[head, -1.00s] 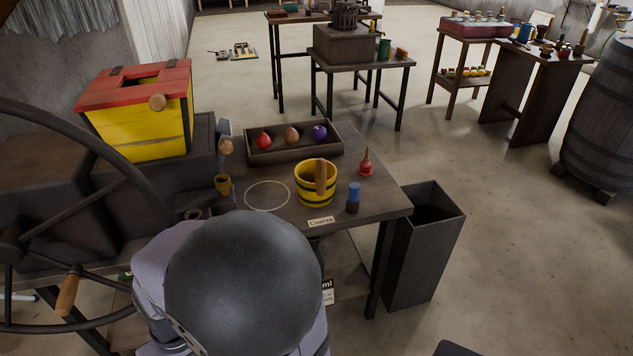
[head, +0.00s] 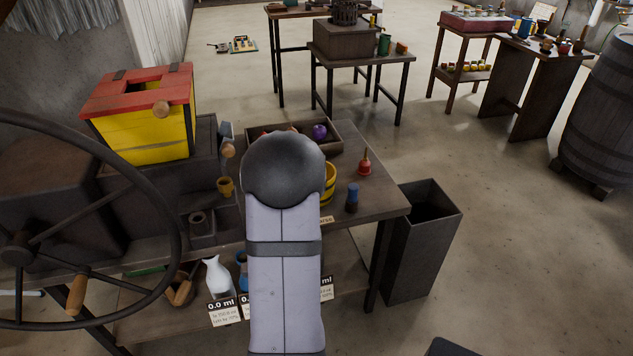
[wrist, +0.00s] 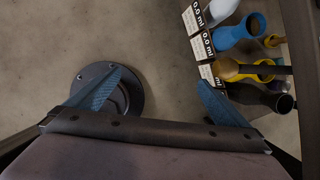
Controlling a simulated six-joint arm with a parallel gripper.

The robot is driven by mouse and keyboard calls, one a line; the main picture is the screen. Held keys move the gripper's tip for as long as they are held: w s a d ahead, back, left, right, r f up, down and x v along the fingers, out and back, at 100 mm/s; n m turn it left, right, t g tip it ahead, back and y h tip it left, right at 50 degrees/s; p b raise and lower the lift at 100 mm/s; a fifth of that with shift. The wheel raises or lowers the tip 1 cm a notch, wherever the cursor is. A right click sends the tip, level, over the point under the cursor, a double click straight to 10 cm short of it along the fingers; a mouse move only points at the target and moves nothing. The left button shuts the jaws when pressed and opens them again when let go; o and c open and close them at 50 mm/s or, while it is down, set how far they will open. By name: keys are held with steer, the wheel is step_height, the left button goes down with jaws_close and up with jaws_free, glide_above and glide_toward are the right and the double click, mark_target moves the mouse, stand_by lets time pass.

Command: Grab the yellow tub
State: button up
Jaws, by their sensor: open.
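The yellow tub (head: 330,183) with dark bands stands on the wooden workbench in the head view. My arm now covers most of it, so only its right side shows. In the wrist view my gripper (wrist: 160,78) is open, its two blue fingers wide apart with nothing between them. It points down at bare floor beside the bench's lower shelf, away from the tub. In the head view my gripper is hidden behind my arm.
A blue-capped jar (head: 352,198) and a red bell-shaped thing (head: 365,163) stand right of the tub. A dark tray (head: 337,140) lies behind it. Labelled bottles (wrist: 230,32) stand on the lower shelf. A tall dark bin (head: 420,245) stands right of the bench.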

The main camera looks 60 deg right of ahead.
steer(key=s+d+r+n+g+h+b, duration=0.1)
steer(key=s+d+r+g+h+b, duration=0.15)
steer(key=d+h, duration=0.9)
steer(key=w+d+r+n+h+b, duration=0.2)
steer(key=w+d+r+h+b, duration=0.15)
steer(key=d+r, duration=0.45)
steer(key=w+d+r+n+h+b, duration=0.25)
steer(key=w+d+r, duration=0.2)
steer(key=r, duration=0.55)
steer(key=d+f+n+b, duration=0.1)
steer(key=f+n, duration=0.1)
steer(key=n, duration=0.1)
steer(key=d+f+n+t+h+b, duration=0.1)
steer(key=f+n, duration=0.1)
steer(key=n, duration=0.1)
steer(key=w+f+n+t+b, duration=0.1)
steer(key=n, duration=0.2)
steer(key=shift+d+f, duration=0.4)
steer(key=shift+d+f+n, duration=0.1)
steer(key=shift+f+n, duration=0.25)
steer(key=shift+n, duration=0.3)
steer(key=shift+w+d, duration=0.2)
steer(key=shift+d, duration=1)
steer(key=shift+w+d, duration=0.2)
steer(key=shift+d, duration=1)
steer(key=shift+w+d, duration=0.2)
steer(key=shift+d, duration=1)
